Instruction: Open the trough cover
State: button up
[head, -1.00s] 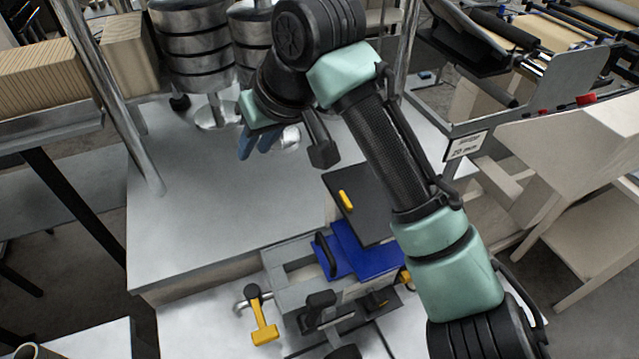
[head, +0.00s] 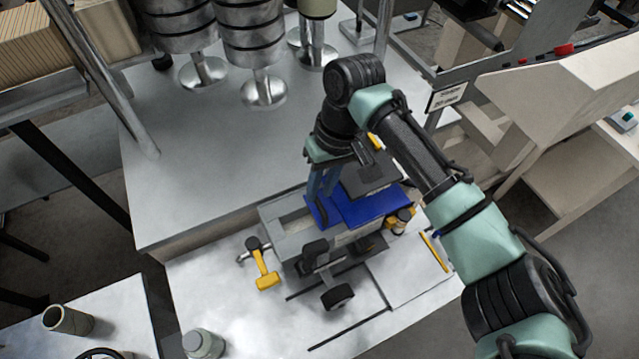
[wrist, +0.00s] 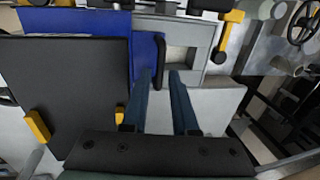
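The blue trough cover (head: 365,207) lies over the right part of the grey trough (head: 272,212). Part of the trough's recess is uncovered to its left. In the wrist view the blue cover (wrist: 75,20) is at the top left, with its dark handle (wrist: 160,58) at its right edge. My gripper (wrist: 160,75) is open, its two blue fingers apart and pointing at the handle. The fingertips are very close to the handle; I cannot tell if they touch it. In the head view my gripper (head: 318,205) is above the cover's left edge, which it partly hides.
A black panel with yellow tabs (wrist: 75,85) stands close beside the fingers. A yellow-handled lever (head: 265,272) and a black knob (head: 337,296) are in front of the trough. Metal rollers on stands (head: 250,45) are behind. The grey tabletop (head: 215,150) at left is clear.

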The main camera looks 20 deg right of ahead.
jog(key=shift+a+f, duration=0.15)
jog(key=shift+f, duration=0.6)
grip_shut()
jog(key=shift+w+r, duration=0.1)
jog(key=shift+r, duration=0.05)
dwell(0.8)
